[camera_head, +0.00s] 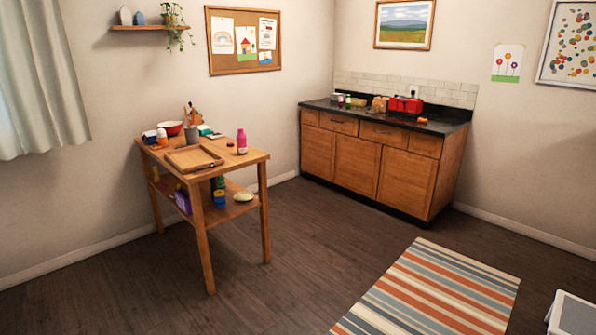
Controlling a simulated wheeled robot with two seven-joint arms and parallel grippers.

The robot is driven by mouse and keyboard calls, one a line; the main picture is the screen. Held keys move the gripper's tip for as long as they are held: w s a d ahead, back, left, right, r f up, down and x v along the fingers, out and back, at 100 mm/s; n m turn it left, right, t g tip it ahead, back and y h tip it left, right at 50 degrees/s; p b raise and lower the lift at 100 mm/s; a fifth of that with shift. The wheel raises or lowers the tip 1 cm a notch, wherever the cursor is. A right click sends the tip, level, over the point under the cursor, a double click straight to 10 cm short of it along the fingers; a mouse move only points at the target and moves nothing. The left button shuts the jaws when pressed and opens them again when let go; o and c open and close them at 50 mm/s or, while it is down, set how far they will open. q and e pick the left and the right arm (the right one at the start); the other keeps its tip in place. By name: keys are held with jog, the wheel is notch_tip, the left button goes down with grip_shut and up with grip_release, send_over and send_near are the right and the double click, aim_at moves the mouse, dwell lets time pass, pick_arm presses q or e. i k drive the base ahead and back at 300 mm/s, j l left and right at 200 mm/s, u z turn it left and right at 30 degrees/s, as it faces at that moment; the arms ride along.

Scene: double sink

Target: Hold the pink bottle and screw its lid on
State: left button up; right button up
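The pink bottle (241,142) stands upright near the right end of the small wooden table (255,156), across the room from me. A small dark reddish round piece (230,144) lies on the tabletop just left of the bottle; it may be the lid, but it is too small to tell. Whether the bottle's top is open or covered is also too small to tell. Neither of my grippers shows in the head view.
A wooden tray (193,158), a red bowl (170,128) and other small items crowd the table's left and back. A counter (375,165) stands at the back wall. A striped rug (432,290) lies in front right. The floor before the table is clear.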

aim_at(241, 138)
jog(key=i+l+u, duration=0.5)
jog(key=i, duration=0.35)
jog(key=i+l+u, duration=0.45)
jog(key=i+l, duration=0.25)
jog(key=l, duration=0.25)
jog(key=i+l, duration=0.15)
jog(key=l, duration=0.2)
jog(key=i+l+u, duration=0.1)
jog(key=l, duration=0.25)
jog(key=i+j, duration=0.1)
jog(key=i, duration=0.5)
jog(key=i+l+z, duration=0.4)
jog(key=i+z, duration=0.75)
jog(key=i, duration=0.15)
jog(key=i+z, duration=0.35)
jog(key=i, duration=0.85)
jog(key=i+u, duration=0.7)
jog(key=i+l+u, duration=0.15)
jog(key=i+u, duration=0.2)
jog(key=i+j+u, duration=0.15)
jog(key=u, duration=0.25)
jog(key=i+u, duration=0.65)
jog(key=u, duration=0.15)
jog(key=i+l+u, duration=0.2)
jog(key=u, duration=0.2)
jog(key=i+l+u, duration=0.2)
jog(key=i+u, duration=0.2)
jog(key=k, duration=0.05)
